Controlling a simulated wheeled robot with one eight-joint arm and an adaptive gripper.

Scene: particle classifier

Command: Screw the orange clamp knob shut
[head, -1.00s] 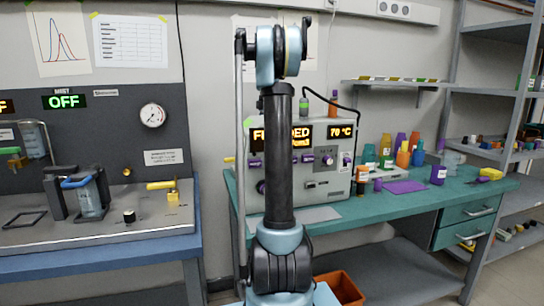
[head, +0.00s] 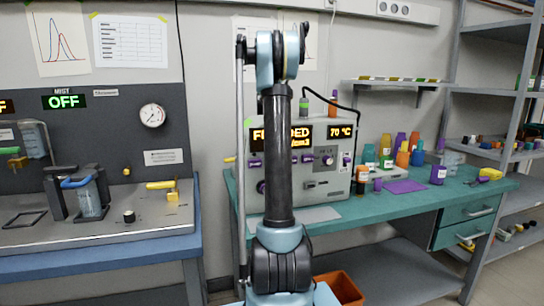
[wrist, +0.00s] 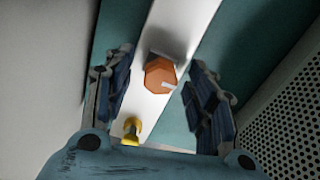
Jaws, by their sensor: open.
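In the wrist view, the orange knob (wrist: 160,76) has a faceted, roughly hexagonal face. It sits over a white strip, with a grey piece just behind it and a small pale mark on its lower right edge. My gripper (wrist: 153,80) is open, one finger on each side of the knob in the picture. Gaps show on both sides, and I see no contact. How far the fingertips are from it in depth is hard to tell. In the head view my arm hides the knob and my gripper.
A yellow part (wrist: 132,130) lies close to my gripper's palm. A perforated panel (wrist: 285,115) stands to the right in the wrist view. In the head view, an instrument (head: 325,135) and several bottles stand on the teal bench (head: 465,190).

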